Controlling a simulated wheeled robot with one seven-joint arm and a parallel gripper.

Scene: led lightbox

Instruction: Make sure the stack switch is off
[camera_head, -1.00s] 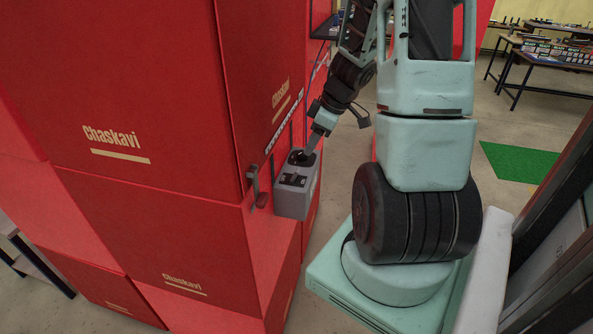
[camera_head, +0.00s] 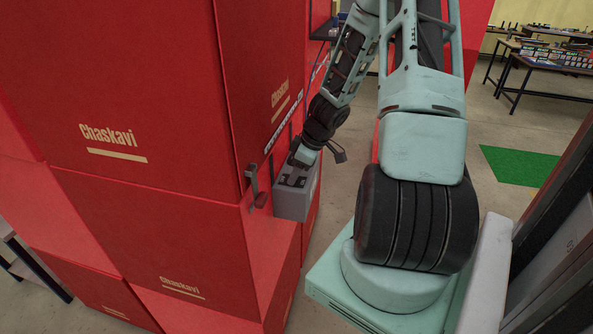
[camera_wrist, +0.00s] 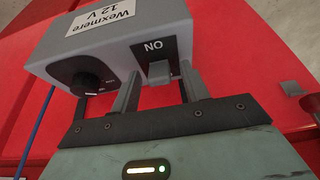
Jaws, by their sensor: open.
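A grey box (camera_head: 291,205) is fixed to the side of the red stack in the head view. In the wrist view the grey box (camera_wrist: 130,43) fills the top and appears upside down, with a "Wexmere 12 V" label. It carries a black plate (camera_wrist: 154,48) whose lettering reads as an inverted "ON". A small grey switch (camera_wrist: 158,72) sits by this plate. My gripper (camera_wrist: 160,80) is open, its two fingers on either side of the switch; contact cannot be told. In the head view my gripper (camera_head: 301,157) is at the box's top, covering part of it.
A black round knob (camera_wrist: 86,84) is beside the switch on the box. Large red Chaskavi boxes (camera_head: 150,215) form a wall at left. A grey bracket (camera_head: 252,185) sticks out near the box. Tables (camera_head: 545,75) stand far off at right.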

